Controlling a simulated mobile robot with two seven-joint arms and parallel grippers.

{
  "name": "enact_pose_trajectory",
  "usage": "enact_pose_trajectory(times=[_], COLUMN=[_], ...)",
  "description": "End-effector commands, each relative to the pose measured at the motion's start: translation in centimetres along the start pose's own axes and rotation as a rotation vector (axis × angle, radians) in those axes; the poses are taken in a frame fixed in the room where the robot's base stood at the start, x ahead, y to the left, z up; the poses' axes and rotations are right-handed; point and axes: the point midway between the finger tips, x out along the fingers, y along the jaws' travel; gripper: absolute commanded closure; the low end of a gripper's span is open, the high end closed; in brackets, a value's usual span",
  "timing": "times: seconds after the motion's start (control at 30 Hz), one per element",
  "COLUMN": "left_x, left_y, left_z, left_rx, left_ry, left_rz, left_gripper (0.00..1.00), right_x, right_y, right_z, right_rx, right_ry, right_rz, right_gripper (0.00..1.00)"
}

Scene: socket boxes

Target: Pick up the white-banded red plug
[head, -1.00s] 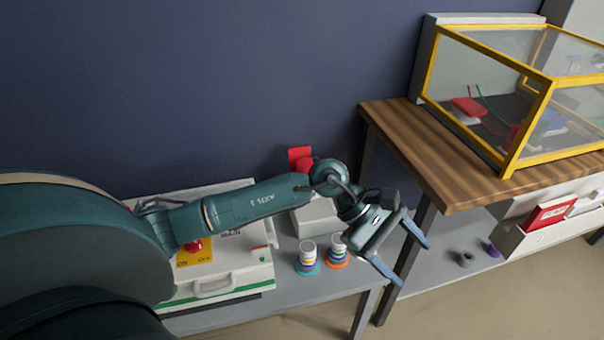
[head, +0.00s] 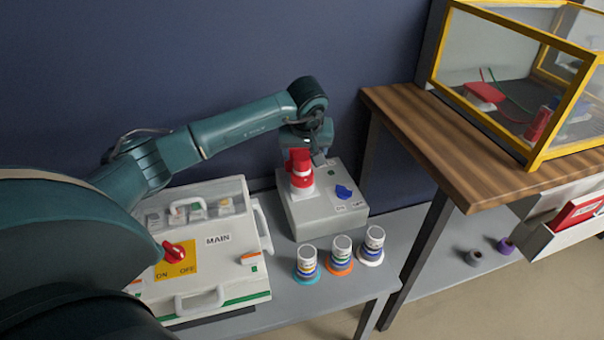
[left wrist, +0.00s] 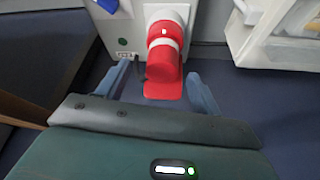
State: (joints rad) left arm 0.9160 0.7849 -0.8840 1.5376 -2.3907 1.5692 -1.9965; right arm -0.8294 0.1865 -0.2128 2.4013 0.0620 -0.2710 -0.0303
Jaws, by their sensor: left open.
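The red plug with a white band (head: 302,174) stands on the grey socket box (head: 325,215). A red flap (left wrist: 163,91) sits at its near end in the left wrist view, where the plug (left wrist: 165,55) also shows. My left gripper (left wrist: 161,75) is open, with one finger on each side of the plug and flap and visible gaps to both. In the head view the gripper is at the back of the box, behind the plug, its fingers mostly hidden. My right gripper is not in view.
A blue knob (head: 344,192) sits on the box, right of the plug. Three banded spools, one of them white-based (head: 371,247), stand in front. A MAIN switch case (head: 212,265) is at left. A wooden table (head: 440,140) with a yellow-framed case (head: 541,150) is at right.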

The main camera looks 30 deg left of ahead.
Motion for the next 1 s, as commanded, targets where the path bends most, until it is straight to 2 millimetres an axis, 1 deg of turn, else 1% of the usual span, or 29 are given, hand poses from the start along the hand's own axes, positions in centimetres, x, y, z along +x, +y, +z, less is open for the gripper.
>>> enact_pose_trajectory(times=[0.17,0.3,0.4,0.53,0.73,1.0], left_x=[1.5,3.8,5.0,5.6,5.5,5.5], left_y=[-0.2,-0.6,-0.5,-0.5,-0.5,-0.5], left_z=[0.2,0.2,0.1,0.0,0.0,0.0], left_rx=[0.0,-0.001,-0.001,0.0,0.0,0.0], left_ry=[-0.004,-0.005,-0.004,-0.001,-0.001,-0.001], left_rz=[-0.001,-0.001,0.001,0.002,0.001,0.002], left_gripper=[0.34,0.34,0.34,0.34,0.34,0.56], right_x=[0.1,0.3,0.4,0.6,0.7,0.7], right_y=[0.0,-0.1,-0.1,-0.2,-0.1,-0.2], right_z=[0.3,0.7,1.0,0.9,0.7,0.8], right_rx=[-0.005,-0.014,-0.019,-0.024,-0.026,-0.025], right_ry=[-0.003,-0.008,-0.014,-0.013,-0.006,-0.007], right_rz=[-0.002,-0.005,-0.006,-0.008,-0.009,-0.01], right_gripper=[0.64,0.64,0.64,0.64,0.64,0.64])
